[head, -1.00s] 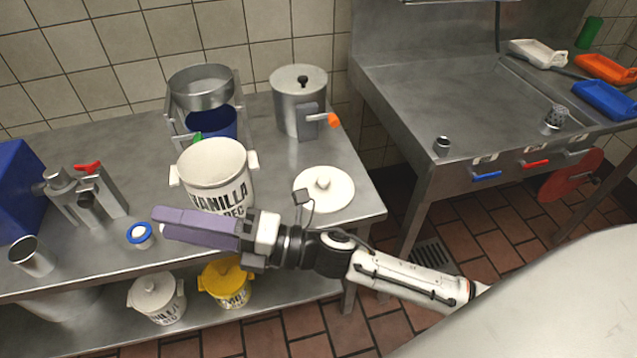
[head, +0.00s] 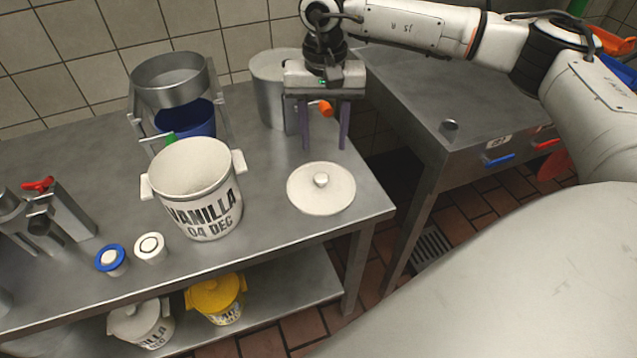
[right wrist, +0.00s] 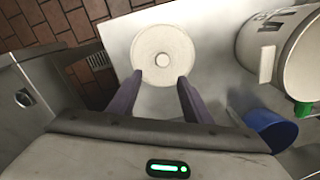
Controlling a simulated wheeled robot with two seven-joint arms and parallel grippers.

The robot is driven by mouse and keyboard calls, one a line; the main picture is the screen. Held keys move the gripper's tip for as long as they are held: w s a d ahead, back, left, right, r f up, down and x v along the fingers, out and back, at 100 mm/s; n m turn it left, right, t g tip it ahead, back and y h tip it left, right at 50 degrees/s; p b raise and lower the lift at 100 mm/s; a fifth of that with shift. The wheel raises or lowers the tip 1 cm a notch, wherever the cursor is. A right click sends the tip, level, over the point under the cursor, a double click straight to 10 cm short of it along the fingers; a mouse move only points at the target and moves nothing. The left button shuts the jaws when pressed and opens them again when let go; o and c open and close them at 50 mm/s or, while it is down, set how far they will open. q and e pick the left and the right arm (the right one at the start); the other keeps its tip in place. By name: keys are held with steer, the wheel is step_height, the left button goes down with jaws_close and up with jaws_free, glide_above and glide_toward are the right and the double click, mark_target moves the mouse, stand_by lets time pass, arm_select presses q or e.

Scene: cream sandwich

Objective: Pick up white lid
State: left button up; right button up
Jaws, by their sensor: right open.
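The white lid (head: 321,196) lies flat on the steel table, a round disc with a small knob on top, near the table's right end. It also shows in the right wrist view (right wrist: 163,42), just beyond the fingertips. My right gripper (head: 324,146) is open and empty, its two purple fingers pointing down above the table, behind the lid in the head view. In the right wrist view its fingertips (right wrist: 160,80) are apart, with the lid's near edge between and beyond them. My left gripper is not in view.
An open white vanilla bucket (head: 208,203) stands left of the lid. A steel pot with an orange-tipped handle (head: 272,92) is behind my right gripper. A sieve stand (head: 172,81) and blue container (head: 190,119) stand at the back. Two small tubs (head: 150,247) sit near the front edge.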

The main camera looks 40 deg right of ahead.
mark_target(321, 177)
step_height(321, 177, down, 3)
steer(key=shift+s+a+f, duration=0.1)
steer(key=shift+f, duration=0.1)
steer(key=shift+s+a+f, duration=0.15)
steer(key=shift+a+f, duration=0.05)
steer(key=shift+f, duration=1.2)
steer(key=shift+s+a+f, duration=0.1)
steer(key=shift+a+f, duration=0.1)
steer(key=shift+f, duration=1.15)
steer(key=c, duration=1.1)
